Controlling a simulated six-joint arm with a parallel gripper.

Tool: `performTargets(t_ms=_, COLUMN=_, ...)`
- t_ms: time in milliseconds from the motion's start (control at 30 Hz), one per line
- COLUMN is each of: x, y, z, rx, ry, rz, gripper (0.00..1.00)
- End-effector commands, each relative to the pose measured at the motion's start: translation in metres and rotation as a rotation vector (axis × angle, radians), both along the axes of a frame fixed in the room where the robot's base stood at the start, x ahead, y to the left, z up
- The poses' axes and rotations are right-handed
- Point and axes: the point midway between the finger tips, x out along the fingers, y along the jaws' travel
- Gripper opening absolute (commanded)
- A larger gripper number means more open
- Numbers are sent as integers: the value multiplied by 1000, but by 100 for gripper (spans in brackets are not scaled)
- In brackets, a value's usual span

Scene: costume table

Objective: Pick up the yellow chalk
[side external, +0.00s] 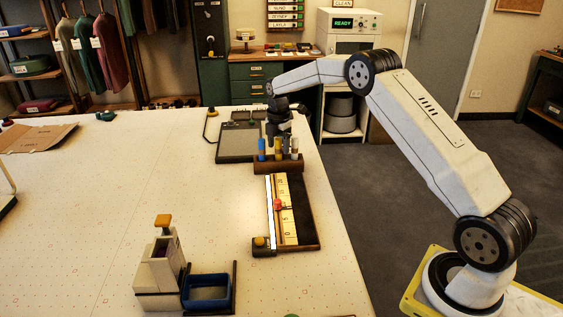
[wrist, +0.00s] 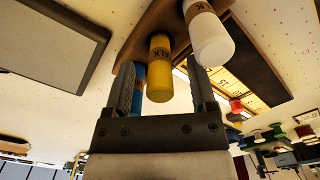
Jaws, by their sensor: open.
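The yellow chalk (wrist: 159,66) stands in a wooden holder (wrist: 150,28) between a blue chalk (wrist: 138,72) and a white chalk (wrist: 208,36). In the side view the yellow chalk (side external: 278,148) is the middle one of the three, upright in the brown holder (side external: 278,166). My gripper (wrist: 167,88) is open. In the wrist view its two fingers appear on either side of the yellow chalk, with the blue chalk partly hidden behind the left finger. In the side view my gripper (side external: 279,138) is just above and behind the chalks; its fingertips are hard to make out there.
A ruler tray (side external: 292,212) with a red knob lies in front of the holder. A dark flat board (side external: 238,142) lies behind it to the left. A blue bin (side external: 207,289) and a beige device (side external: 161,268) stand at the front. The left part of the table is largely clear.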

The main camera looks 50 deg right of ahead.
Motion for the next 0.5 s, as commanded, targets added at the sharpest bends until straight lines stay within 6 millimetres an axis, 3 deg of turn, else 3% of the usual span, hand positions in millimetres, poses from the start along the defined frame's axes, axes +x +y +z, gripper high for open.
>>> performTargets(t_ms=500, x=0, y=0, z=-8, rx=0, ry=-1, rz=1, gripper=72)
